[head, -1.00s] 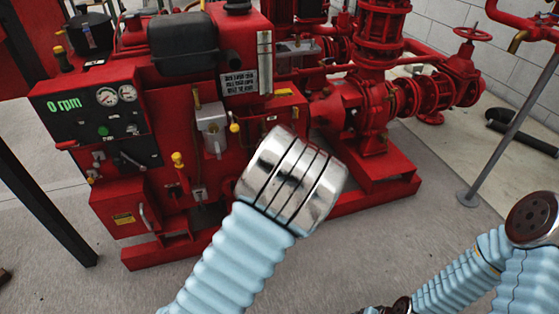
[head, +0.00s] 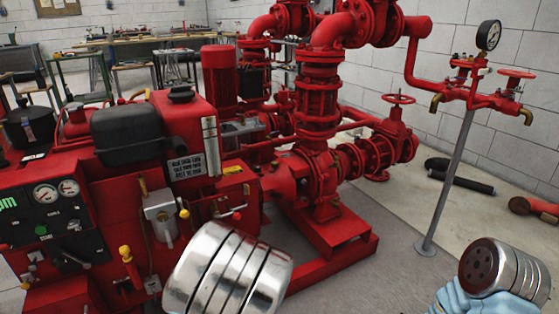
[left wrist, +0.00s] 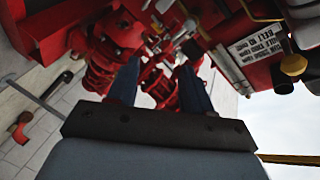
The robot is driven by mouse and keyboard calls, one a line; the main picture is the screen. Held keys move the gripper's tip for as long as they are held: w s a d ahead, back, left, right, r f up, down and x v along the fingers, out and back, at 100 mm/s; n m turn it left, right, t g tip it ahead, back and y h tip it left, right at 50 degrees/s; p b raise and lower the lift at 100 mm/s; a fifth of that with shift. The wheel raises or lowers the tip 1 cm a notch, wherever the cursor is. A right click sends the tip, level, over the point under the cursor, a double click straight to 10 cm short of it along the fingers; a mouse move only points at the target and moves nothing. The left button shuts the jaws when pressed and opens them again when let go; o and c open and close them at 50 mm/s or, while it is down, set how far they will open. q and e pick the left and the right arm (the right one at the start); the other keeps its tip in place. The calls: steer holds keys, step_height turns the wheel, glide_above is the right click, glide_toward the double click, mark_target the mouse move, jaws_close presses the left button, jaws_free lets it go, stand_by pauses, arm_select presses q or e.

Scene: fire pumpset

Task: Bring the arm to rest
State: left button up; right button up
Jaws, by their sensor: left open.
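My left gripper (left wrist: 158,85) shows in the left wrist view as two dark blue fingers held apart, with nothing seen between them. Beyond the fingers are red pump parts, and I cannot tell the distance. The head view shows only a silver banded joint of one of my arms at bottom centre and another at bottom right; neither gripper shows there. The red pumpset (head: 330,235) fills the left and middle of the head view. Its control panel (head: 60,215) with gauges is at the left edge.
A pipe stand with a pressure gauge (head: 489,35) and red valve handles stands at right. A black pipe (head: 460,180) lies on the floor by the wall. Workbenches (head: 120,42) are at the back. Grey floor (head: 390,240) is clear between pumpset and stand.

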arm_select(q)
steer(key=s+a+f+n+g+h+p, duration=0.1)
steer(key=s+f+n+g+p, duration=0.15)
steer(key=s+f+g, duration=0.55)
steer(key=s+a+f+n+g+h+p, duration=0.1)
steer(key=s+f+n, duration=0.25)
steer(key=f, duration=0.85)
steer(key=s+d+f+n+g+h+p, duration=0.1)
steer(key=s+d+n+g+h, duration=0.1)
steer(key=s, duration=0.4)
steer(key=s+d+f+n+g+h+p, duration=0.1)
steer(key=s+d+f+n+g+h, duration=0.1)
steer(key=s, duration=0.5)
steer(key=d+n+g, duration=0.1)
steer(key=d+g, duration=0.1)
steer(key=d, duration=0.1)
steer(key=shift+d+f+h, duration=0.3)
steer(key=shift+d+h, duration=0.1)
